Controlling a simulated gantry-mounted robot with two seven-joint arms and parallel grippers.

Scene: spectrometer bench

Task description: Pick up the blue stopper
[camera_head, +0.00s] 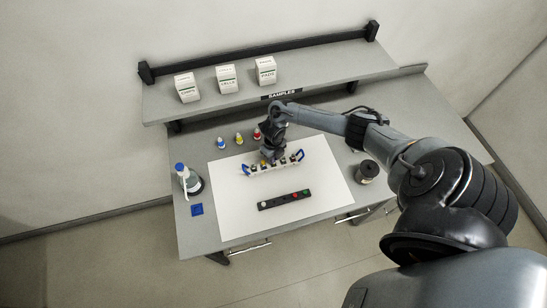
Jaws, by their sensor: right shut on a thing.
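My right gripper (269,157) reaches in from the right and points down at the white rack with blue end handles (286,165). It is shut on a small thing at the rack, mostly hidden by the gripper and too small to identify. Several small dark and coloured pieces stand in the rack. I cannot make out a blue stopper for certain. My left gripper is not in view.
Blue-, yellow- and red-capped bottles (239,139) stand behind the rack. A dark strip with coloured buttons (284,200) lies in front on the white mat (235,222). A blue-capped bottle (183,178) and blue square (196,209) are left, a dark round container (368,171) right. Boxes (226,79) line the shelf.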

